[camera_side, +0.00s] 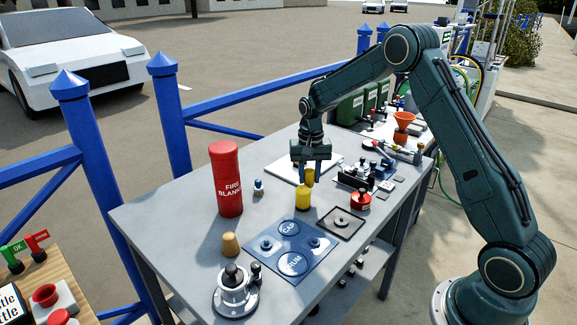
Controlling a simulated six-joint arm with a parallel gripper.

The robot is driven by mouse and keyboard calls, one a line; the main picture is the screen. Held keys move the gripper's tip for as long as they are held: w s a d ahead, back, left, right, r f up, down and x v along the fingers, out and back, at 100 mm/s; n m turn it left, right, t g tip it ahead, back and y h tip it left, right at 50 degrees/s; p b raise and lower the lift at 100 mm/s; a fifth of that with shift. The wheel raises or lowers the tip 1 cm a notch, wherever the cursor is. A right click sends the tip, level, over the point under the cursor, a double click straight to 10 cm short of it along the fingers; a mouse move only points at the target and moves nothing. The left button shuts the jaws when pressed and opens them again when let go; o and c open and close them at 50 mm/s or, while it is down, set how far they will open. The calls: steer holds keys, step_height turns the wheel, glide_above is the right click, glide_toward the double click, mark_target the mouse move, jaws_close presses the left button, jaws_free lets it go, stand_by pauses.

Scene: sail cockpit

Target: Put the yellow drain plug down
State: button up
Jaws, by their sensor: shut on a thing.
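My gripper (310,170) points down over the middle of the grey table, shut on a small yellow piece (310,176) between its fingers, which I take to be the yellow drain plug. A larger yellow object (303,196) with a rounded body and narrower top shows just below and in front of it. The two overlap in this view, so I cannot tell whether they touch. I also cannot tell the gap between the held piece and the table. The fingers partly hide the held piece.
A red fire blanket cylinder (226,179) stands to the left. A blue mat (287,249) with lettered circles and a dark square tray (341,223) lie in front. A winch (236,292) stands front left.

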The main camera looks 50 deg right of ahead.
mark_target(309, 186)
steer(key=shift+f, duration=0.1)
steer(key=shift+f, duration=2)
steer(key=shift+f, duration=0.1)
steer(key=o, duration=0.9)
steer(key=shift+o, duration=0.2)
step_height(309, 186, up, 12)
steer(key=shift+r, duration=0.1)
